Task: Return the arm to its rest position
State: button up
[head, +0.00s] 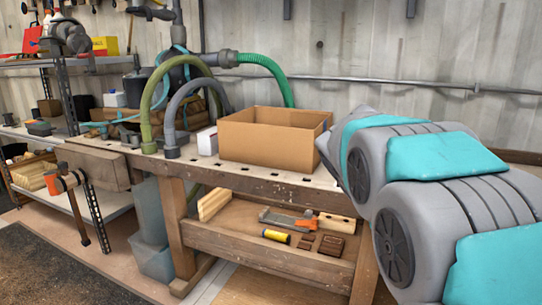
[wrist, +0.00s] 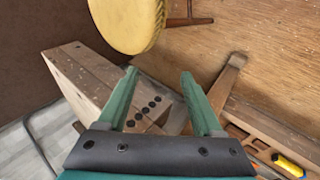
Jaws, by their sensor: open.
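My arm, grey with teal panels (head: 440,160), fills the right side of the head view, in front of the right part of the workbench. My gripper is out of the head view. In the wrist view my gripper (wrist: 160,73) has two green fingers spread apart, with nothing between them.
An open cardboard box (head: 268,143) and a small white box (head: 208,141) stand on the bench, left of my arm. Hoses (head: 150,95) rise beside them. Tools lie on the lower shelf (head: 235,236). A yellow round thing (wrist: 128,22) is at the wrist view's top.

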jog(key=s+a+f+n+y, duration=0.1)
jog(key=s+a+f, duration=0.3)
jog(key=s, duration=0.5)
jog(key=s+a+f+n+g+y, duration=0.1)
jog(key=s+a+f+y, duration=0.3)
jog(key=s, duration=0.5)
jog(key=s+a+f+n+y, duration=0.1)
jog(key=s+a+f, duration=0.3)
jog(key=s, duration=0.5)
jog(key=shift+a+f+y, duration=0.15)
jog(key=shift+a+y, duration=0.55)
jog(key=shift+a, duration=0.55)
